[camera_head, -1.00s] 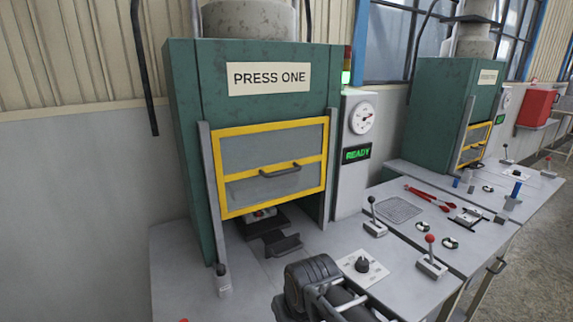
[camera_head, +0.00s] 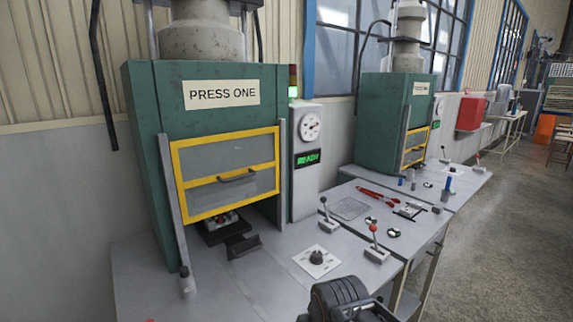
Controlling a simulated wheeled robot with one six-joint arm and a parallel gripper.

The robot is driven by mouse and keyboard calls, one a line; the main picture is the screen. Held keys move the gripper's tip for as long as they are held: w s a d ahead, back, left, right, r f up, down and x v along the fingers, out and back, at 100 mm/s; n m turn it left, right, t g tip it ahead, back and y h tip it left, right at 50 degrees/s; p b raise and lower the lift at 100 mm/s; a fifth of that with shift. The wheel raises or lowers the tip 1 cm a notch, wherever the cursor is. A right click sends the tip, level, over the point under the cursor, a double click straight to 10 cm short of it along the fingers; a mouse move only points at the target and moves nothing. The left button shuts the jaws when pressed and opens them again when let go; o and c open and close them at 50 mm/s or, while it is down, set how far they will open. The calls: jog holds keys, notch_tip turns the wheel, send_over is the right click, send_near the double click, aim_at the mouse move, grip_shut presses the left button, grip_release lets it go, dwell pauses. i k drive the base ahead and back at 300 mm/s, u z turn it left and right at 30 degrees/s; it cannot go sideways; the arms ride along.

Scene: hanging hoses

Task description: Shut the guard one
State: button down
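In the gap a dark lower die (camera_head: 222,226) shows on the bench. Part of my arm shows dark at the bottom edge, right of the guard and well apart from it. The fingers of my gripper cannot be made out.
The grey bench (camera_head: 140,285) holds a dial plate (camera_head: 317,259), a black-knobbed lever (camera_head: 327,220), a red-knobbed lever (camera_head: 375,245) and red tongs (camera_head: 378,195). A readout box (camera_head: 306,165) stands right of the press. A second green press (camera_head: 393,115) stands farther right.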

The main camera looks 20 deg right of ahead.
aim_at(180, 186)
jog(key=z, duration=1.1)
jog(key=i, duration=0.85)
jog(key=u, duration=0.35)
